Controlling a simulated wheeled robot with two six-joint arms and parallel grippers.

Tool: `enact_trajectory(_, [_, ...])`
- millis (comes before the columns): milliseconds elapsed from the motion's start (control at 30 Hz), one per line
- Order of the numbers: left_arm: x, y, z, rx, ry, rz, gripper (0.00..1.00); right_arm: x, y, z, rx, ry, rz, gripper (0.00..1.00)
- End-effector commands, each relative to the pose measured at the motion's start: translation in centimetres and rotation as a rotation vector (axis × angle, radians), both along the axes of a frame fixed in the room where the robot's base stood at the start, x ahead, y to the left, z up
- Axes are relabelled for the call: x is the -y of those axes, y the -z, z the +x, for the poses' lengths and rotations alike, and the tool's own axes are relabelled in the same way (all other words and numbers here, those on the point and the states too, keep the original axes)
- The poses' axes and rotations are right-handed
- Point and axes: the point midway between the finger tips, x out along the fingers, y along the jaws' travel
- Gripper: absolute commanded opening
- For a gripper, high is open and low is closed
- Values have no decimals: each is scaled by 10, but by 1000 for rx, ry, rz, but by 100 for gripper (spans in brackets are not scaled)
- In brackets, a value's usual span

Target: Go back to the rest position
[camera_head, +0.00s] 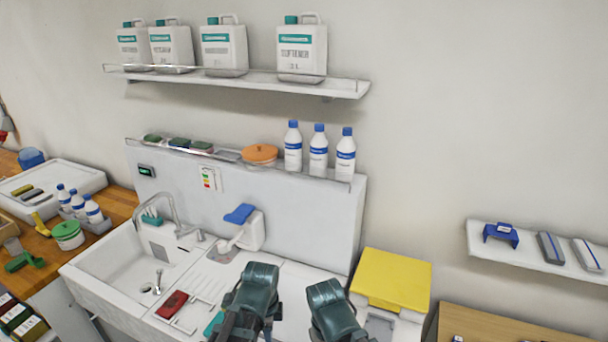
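My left gripper (258,284) is at the bottom centre, over the drainboard of the white sink unit. My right gripper (326,298) is just to its right, left of the yellow-lidded bin. Both are dark green-grey and seen from behind and above. Their fingertips do not show clearly, so I cannot tell whether they are open or shut. I see nothing held in either one.
A white sink (122,262) with a tap is at left. A red item (172,304) lies on the drainboard. A yellow-lidded bin (392,278) stands at right. Several bottles (318,152) stand on the splashback ledge. A wall shelf (230,82) holds several canisters.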

Motion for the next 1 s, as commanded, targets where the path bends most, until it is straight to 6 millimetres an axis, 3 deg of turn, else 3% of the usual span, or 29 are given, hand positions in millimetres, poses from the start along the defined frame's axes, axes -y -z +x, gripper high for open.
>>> enact_trajectory(33, [5,23,-8,-8,-99,3,0,0,23,0,0,-1,0,0])
enact_trajectory(200, [19,57,-30,-25,-490,18,0,0,57,0,1,-4,-1,0])
enact_trajectory(500, [34,98,-59,-15,-1043,56,0,0,99,0,1,-8,-1,0])
enact_trajectory(700, [37,105,-66,-4,-1194,67,0,0,106,0,1,-9,-1,0])
enact_trajectory(1000, [37,104,-67,-3,-1212,67,0,0,105,0,1,-9,-1,0])
